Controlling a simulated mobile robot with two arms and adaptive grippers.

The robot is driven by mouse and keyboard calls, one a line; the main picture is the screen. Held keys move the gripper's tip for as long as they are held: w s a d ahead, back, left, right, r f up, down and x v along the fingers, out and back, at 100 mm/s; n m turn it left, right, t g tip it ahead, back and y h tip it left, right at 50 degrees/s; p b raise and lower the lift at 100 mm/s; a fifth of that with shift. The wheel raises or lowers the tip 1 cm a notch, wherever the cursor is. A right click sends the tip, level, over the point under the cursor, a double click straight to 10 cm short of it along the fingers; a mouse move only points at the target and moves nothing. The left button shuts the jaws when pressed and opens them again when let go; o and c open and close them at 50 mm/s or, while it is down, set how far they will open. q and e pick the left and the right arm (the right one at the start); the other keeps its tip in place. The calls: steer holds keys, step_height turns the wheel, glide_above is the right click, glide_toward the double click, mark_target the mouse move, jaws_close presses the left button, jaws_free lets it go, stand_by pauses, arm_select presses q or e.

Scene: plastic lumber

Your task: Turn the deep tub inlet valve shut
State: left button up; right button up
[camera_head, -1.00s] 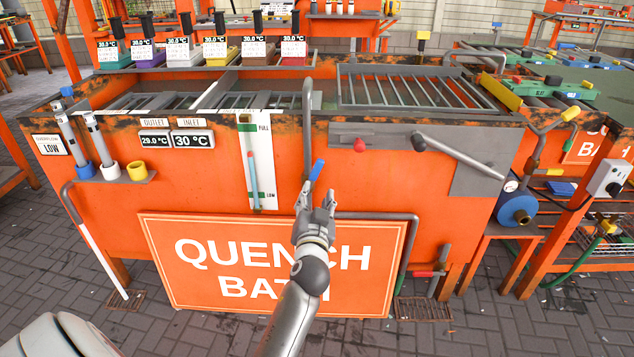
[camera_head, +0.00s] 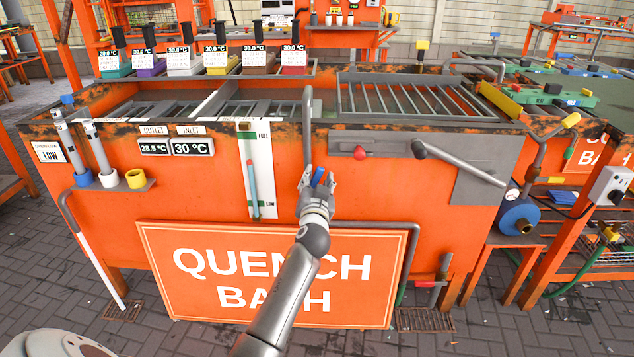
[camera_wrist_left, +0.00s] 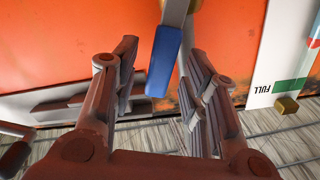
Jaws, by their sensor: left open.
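The quench bath tub (camera_head: 380,190) is a long orange tank with worn edges. A grey pipe (camera_head: 308,125) comes over its front rim and runs down the front face. At its lower end is a blue valve handle (camera_head: 318,177), which also shows in the left wrist view (camera_wrist_left: 163,62). My left gripper (camera_head: 317,182) is open, with its fingers around the blue handle in the head view. In the left wrist view the handle lies between the two open fingers (camera_wrist_left: 160,90); contact cannot be told. My right gripper is not in view.
A level gauge (camera_head: 262,190) stands left of the handle, with outlet and inlet displays (camera_head: 192,147) beside it. A red knob (camera_head: 360,153) and a grey lever (camera_head: 460,162) are to the right. The Quench Bath sign (camera_head: 350,290) stands below.

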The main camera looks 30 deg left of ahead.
arm_select(q)
jaws_close()
steer(key=shift+d, duration=0.1)
stand_by(0.4)
steer(key=w+d+f+m+b, duration=0.2)
steer(key=f+m, duration=0.5)
steer(key=m, duration=0.6)
steer(key=shift+w+d+f+m+b, duration=0.2)
steer(key=shift+d+m+b, duration=0.25)
steer(key=shift+d, duration=0.5)
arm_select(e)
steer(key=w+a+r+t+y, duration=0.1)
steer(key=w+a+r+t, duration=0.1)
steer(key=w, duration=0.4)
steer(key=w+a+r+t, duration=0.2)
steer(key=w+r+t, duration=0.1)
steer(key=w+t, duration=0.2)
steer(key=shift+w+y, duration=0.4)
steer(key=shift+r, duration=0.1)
arm_select(q)
jaws_free()
